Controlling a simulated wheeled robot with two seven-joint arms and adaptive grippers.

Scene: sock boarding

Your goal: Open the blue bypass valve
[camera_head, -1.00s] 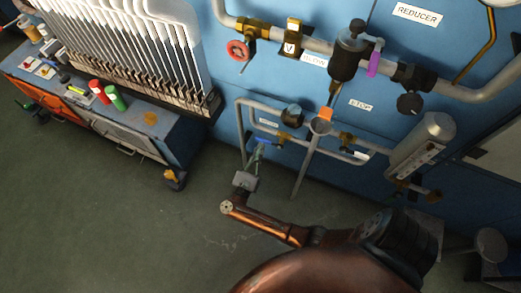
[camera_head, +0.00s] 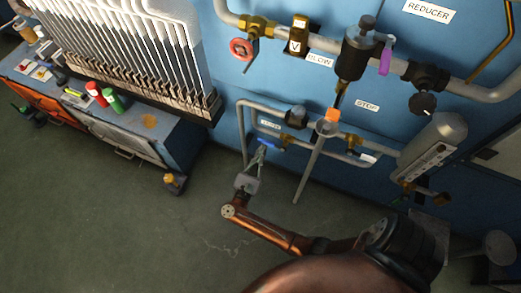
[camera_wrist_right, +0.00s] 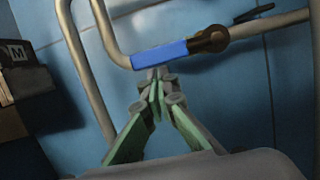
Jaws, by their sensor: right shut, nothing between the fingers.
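The blue valve handle (camera_wrist_right: 160,54) runs sideways from a brass-brown valve body (camera_wrist_right: 208,40) on the grey bypass pipe in the right wrist view. In the head view the blue handle (camera_head: 268,144) shows small on the lower pipe loop. My right gripper (camera_head: 262,150) is at the handle in the head view. In the right wrist view its green-sided fingers (camera_wrist_right: 156,80) are shut with nothing between them, their tips just below the handle's middle. I cannot tell whether the tips touch it. My left gripper is not in view.
Above are a red handwheel (camera_head: 241,48), a black filter body (camera_head: 352,55) with a purple lever (camera_head: 385,60), and a black knob (camera_head: 422,103). A bench (camera_head: 180,140) is at left.

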